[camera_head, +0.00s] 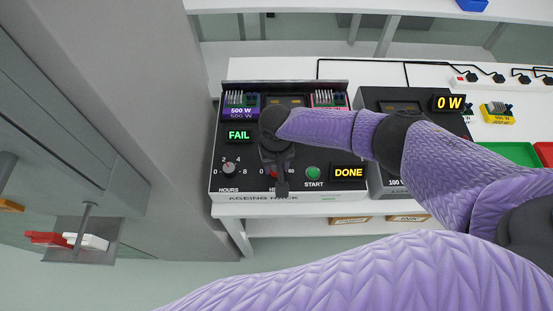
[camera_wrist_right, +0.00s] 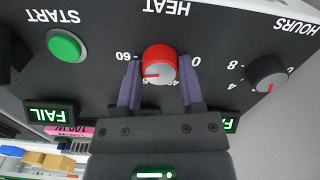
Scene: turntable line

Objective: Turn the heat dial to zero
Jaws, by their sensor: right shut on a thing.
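The heat dial (camera_wrist_right: 160,62) is a red knob with a grey face on the dark panel of the ageing rack (camera_head: 217,184). In the wrist view, which shows the panel upside down, its red mark points left, between the 40 and 60 labels and away from 0. My right gripper (camera_wrist_right: 160,88) is shut on the dial, one finger on each side. In the head view a bit of the red dial (camera_head: 273,174) shows beside my right gripper (camera_head: 279,176), which hides most of it. My left gripper is not in view.
The hours dial (camera_head: 229,168) is left of the heat dial; the green start button (camera_head: 313,172) is right. Lit signs read FAIL (camera_head: 239,135) and DONE (camera_head: 348,172). A second dark unit with a 0 W display (camera_head: 448,103) stands to the right, near a green tray (camera_head: 512,152).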

